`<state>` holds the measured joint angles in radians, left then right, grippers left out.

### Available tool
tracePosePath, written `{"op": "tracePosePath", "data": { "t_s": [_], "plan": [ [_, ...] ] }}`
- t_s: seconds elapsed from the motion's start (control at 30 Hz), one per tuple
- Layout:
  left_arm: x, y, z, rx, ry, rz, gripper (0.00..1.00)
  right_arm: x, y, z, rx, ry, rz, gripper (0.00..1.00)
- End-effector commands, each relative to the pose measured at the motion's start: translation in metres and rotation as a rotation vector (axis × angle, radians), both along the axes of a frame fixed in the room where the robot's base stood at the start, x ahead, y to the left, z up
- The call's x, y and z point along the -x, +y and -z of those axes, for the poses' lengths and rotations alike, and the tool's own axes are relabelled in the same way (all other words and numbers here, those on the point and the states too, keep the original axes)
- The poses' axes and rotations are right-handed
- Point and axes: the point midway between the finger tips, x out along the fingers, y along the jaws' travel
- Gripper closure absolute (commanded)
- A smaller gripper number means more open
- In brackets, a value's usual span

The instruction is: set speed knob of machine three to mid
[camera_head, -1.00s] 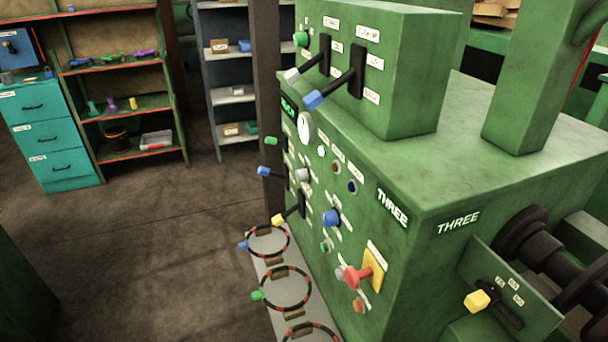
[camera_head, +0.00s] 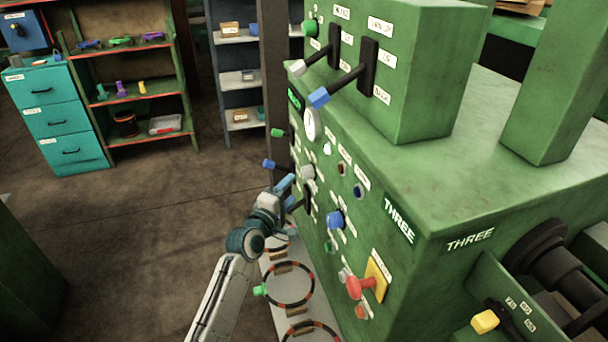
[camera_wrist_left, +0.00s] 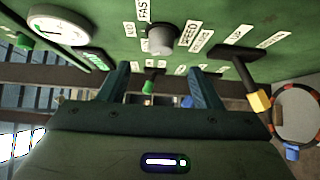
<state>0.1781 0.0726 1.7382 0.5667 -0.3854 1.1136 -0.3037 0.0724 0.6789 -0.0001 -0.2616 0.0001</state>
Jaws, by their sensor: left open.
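Machine three (camera_head: 450,190) is the green cabinet at the right of the head view, marked THREE. Its speed knob, a round grey knob (camera_head: 307,172), is on the left-facing panel below the white gauge. In the left wrist view the grey knob (camera_wrist_left: 160,40) sits at the top centre, beside labels reading FAST and SPEED. Which way it points is too small to tell. My left gripper (camera_head: 288,208) is open, close to the panel and just below the knob; its blue fingers (camera_wrist_left: 160,82) are apart with no knob between them. My right gripper is not in view.
A black lever with a yellow end (camera_wrist_left: 258,100) is close to the right finger in the wrist view. Striped rings (camera_head: 290,284) lie below. The floor at left is clear.

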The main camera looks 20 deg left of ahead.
Motion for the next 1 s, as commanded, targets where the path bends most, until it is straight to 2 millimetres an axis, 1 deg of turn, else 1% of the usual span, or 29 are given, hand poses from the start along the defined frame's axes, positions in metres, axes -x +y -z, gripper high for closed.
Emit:
{"op": "tracePosePath", "data": {
  "t_s": [0.03,0.2,0.4,0.57,0.83,0.87,1.0],
  "plan": [
    [-0.011,-0.002,-0.002,0.002,-0.001,0.0,0.42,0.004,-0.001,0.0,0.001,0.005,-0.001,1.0],
    [-0.043,-0.008,-0.001,0.001,-0.001,-0.001,0.42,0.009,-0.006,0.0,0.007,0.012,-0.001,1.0],
    [-0.071,-0.013,0.001,-0.001,0.002,-0.001,0.42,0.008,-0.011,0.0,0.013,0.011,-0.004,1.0],
    [-0.08,-0.015,0.001,0.0,0.002,-0.002,0.42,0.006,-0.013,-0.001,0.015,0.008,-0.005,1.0],
    [-0.082,-0.016,0.001,-0.001,0.002,-0.002,0.42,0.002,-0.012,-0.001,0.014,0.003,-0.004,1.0],
    [-0.082,-0.016,0.001,-0.002,0.002,-0.002,0.46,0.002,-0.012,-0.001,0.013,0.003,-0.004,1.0],
    [-0.081,-0.016,0.001,-0.002,0.002,-0.002,0.73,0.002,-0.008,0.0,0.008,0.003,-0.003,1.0]
  ]
}}
